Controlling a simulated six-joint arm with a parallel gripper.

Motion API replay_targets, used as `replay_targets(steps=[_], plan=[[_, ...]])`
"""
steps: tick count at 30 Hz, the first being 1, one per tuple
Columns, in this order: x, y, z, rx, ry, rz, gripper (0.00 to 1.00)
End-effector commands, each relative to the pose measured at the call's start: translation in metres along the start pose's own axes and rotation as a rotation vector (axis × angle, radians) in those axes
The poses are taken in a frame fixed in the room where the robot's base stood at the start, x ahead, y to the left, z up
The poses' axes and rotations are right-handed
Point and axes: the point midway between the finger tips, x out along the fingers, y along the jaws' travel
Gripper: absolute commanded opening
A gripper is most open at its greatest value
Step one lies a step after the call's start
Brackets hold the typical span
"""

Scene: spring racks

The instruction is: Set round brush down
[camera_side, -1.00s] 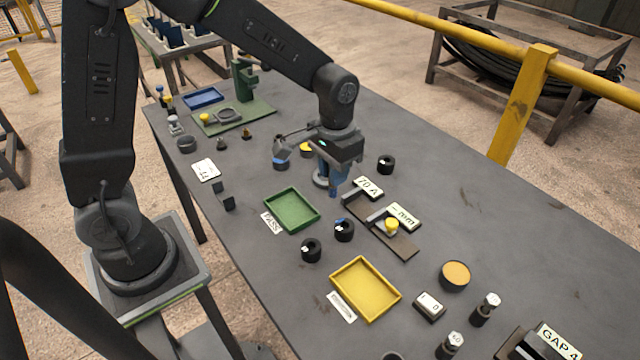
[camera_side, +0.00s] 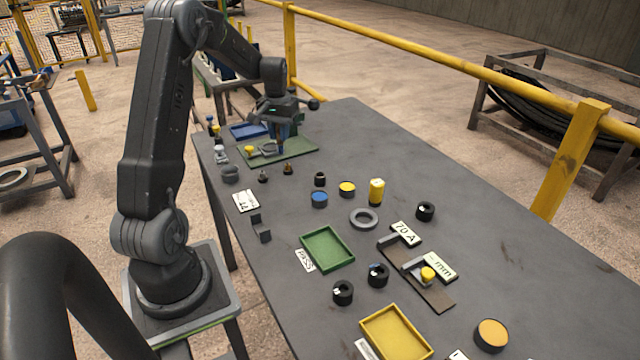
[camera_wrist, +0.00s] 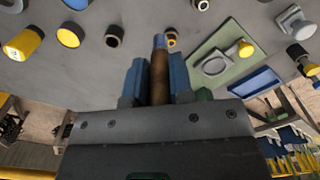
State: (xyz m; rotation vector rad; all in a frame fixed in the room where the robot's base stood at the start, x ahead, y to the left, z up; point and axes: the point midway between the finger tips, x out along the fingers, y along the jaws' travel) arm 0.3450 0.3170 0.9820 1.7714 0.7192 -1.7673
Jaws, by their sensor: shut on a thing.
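The round brush (camera_wrist: 159,75) shows in the wrist view as a brown rod with a blue-grey end. It stands between the blue fingers of my gripper (camera_wrist: 160,82), which is shut on it. In the side view my gripper (camera_side: 283,145) points down at the far end of the table, over or close to the right part of the green mat (camera_side: 301,147). The brush cannot be made out there. I cannot tell whether its lower end touches anything.
The mat carries a grey ring (camera_side: 267,149) and a yellow-topped piece (camera_side: 249,150). A blue tray (camera_side: 249,131) lies behind it. Small brass-coloured pieces (camera_side: 288,169) stand in front. A yellow cylinder (camera_side: 376,191) and grey ring (camera_side: 364,219) stand mid-table. Bare table lies right of the mat.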

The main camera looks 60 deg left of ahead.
Motion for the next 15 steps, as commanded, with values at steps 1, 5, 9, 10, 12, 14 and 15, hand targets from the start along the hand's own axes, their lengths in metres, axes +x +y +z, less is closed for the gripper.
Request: replay_targets(steps=[1, 5, 9, 10, 12, 14, 15], plan=[[0.001, -0.004, -0.002, -0.009, 0.000, 0.000, 0.00], [0.010, 0.007, -0.006, -0.012, -0.003, 0.000, 0.00], [0.029, 0.036, -0.015, -0.008, -0.003, 0.000, 0.00], [0.033, 0.042, -0.017, -0.009, -0.003, 0.000, 0.00], [0.042, 0.057, -0.022, -0.009, -0.004, 0.000, 0.00], [0.050, 0.069, -0.026, -0.009, -0.003, 0.000, 0.00], [0.054, 0.077, -0.029, -0.009, -0.002, 0.000, 0.00]])
